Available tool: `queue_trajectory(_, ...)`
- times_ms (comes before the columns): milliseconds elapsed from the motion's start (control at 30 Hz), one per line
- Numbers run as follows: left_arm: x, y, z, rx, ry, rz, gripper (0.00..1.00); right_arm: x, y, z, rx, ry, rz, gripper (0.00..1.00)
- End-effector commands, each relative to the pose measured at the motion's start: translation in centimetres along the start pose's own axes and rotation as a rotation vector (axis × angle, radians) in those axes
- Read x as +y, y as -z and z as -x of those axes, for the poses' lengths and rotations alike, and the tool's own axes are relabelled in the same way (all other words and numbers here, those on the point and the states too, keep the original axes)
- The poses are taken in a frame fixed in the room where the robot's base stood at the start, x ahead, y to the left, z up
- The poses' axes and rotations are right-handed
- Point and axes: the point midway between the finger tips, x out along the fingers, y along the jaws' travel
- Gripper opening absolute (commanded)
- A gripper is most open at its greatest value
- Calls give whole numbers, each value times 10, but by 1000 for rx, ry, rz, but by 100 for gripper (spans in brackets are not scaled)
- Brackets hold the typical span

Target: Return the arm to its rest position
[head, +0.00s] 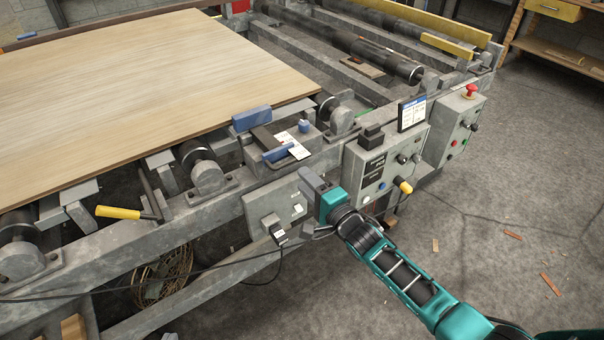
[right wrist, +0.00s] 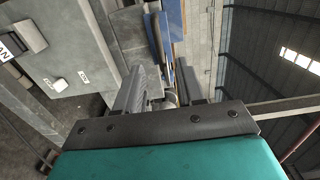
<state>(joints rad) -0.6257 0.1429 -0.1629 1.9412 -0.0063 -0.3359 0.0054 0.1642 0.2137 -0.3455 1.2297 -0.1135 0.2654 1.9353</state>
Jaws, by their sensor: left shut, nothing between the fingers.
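My right arm (head: 400,275), teal and black, reaches in from the lower right in the head view. Its gripper (head: 312,182) is in front of the machine's side rail, just above a small grey switch box. In the right wrist view the two grey fingers (right wrist: 162,88) stand apart, with a gap between them and nothing held. The grey switch box (right wrist: 75,50) is to the left of the fingers there. My left gripper does not show in either view.
A large veneer sheet (head: 130,85) lies on the roller frame. A control panel (head: 385,165) with knobs stands right of the gripper, and a second one (head: 455,125) with a red button beyond. A yellow handle (head: 118,212) sticks out at left. The floor (head: 500,210) at right is mostly clear.

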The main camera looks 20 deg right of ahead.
Motion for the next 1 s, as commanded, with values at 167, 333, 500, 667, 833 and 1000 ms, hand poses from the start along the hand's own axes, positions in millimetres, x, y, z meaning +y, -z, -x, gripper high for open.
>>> queue_trajectory(167,0,0,0,0,0,0,0,0,0,0,0,0,0,38)
queue_trajectory(333,0,0,0,0,0,0,0,1,0,0,0,-1,1,38)
queue_trajectory(500,0,0,0,0,0,0,0,12,-7,15,11,-39,91,38)
queue_trajectory(667,0,0,0,0,0,0,0,38,-22,56,23,-145,347,38)
queue_trajectory(833,0,0,0,0,0,0,0,60,-36,110,-11,-288,679,38)
queue_trajectory(1000,0,0,0,0,0,0,0,75,-50,166,-107,-427,1008,38)
